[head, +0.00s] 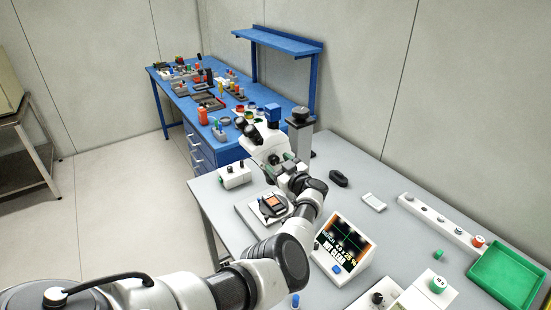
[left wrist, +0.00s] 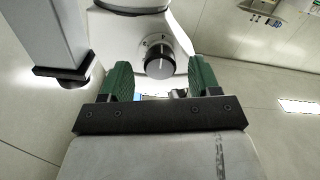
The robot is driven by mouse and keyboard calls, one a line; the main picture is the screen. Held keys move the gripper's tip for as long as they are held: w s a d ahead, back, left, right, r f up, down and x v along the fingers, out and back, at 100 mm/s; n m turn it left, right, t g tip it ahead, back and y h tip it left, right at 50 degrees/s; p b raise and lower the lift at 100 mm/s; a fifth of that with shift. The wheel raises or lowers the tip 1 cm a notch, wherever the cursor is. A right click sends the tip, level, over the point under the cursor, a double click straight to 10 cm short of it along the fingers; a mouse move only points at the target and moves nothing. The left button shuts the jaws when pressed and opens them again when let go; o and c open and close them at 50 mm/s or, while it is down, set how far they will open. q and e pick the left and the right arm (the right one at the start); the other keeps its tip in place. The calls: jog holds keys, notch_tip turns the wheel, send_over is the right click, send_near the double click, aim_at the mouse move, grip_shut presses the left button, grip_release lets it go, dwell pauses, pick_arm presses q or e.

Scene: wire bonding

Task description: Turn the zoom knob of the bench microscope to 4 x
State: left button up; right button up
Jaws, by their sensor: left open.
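The bench microscope (head: 258,142) stands on the grey table, white with dark eyepieces and a grey column behind. Its zoom knob (left wrist: 159,62) shows in the left wrist view as a black round knob with a white pointer line, on a white housing. The pointer lies roughly upright in that view; the scale is too small to read. My left gripper (head: 281,160) is at the microscope's side. In the left wrist view its two green fingers (left wrist: 160,78) are open, one to each side of the knob, with visible gaps. My right gripper is not in view.
A small monitor (head: 343,247) beside my arm shows large text like "NOT CLEAR". A stage plate (head: 250,217) with an orange-dark part lies below the microscope. A white switch box (head: 233,177) stands left of it. A green tray (head: 507,274) is at the right edge.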

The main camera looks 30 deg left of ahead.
pick_arm(q)
jog(key=p+v, duration=0.2)
jog(key=v, duration=0.6)
jog(key=shift+d+p, duration=0.3)
jog(key=shift+s+a, duration=0.1)
jog(key=shift+s, duration=0.05)
